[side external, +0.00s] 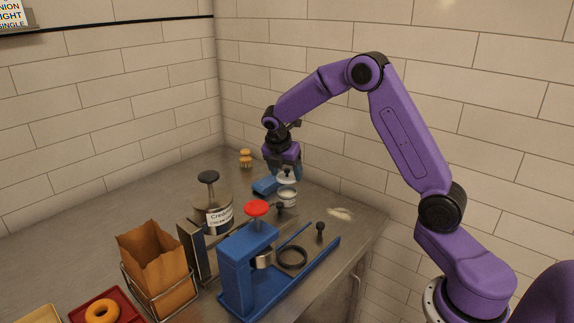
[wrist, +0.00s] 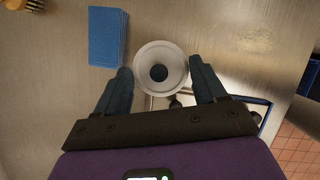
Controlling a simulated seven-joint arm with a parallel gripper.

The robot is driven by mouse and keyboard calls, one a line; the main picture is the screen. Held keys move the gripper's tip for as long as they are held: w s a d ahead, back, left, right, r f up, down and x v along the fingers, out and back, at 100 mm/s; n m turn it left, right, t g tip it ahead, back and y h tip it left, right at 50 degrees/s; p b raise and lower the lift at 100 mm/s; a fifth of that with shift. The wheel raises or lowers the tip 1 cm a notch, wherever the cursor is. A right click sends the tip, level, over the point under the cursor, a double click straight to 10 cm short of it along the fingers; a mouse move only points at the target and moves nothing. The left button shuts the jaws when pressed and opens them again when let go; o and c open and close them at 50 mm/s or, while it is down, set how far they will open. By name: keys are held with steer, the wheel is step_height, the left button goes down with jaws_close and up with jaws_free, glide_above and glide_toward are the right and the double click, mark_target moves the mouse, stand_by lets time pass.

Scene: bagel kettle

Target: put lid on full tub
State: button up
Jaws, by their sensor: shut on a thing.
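My gripper (side external: 283,174) is shut on a round, pale lid (wrist: 174,56) with a dark centre; its fingers are at the lid's two sides in the wrist view. In the side view the lid (side external: 286,181) is a pale shape between the fingertips, just above a small white tub (side external: 287,198). The tub stands on the steel counter behind the blue press. I cannot tell whether lid and tub touch. The lid covers most of the tub in the wrist view, so the tub's contents are hidden.
A blue press (side external: 247,262) with a red knob stands in front, beside a labelled jar (side external: 212,205). A blue block or cloth (wrist: 108,37) lies left of the tub, and a brush (side external: 245,158) is farther back. A paper bag (side external: 155,262) stands in a wire holder at left front.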

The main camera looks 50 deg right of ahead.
mark_target(285, 178)
steer(key=shift+f, duration=1.9)
steer(key=shift+f, duration=0.15)
stand_by(1.0)
steer(key=o, duration=1.1)
steer(key=shift+r, duration=3.5)
jaws_close()
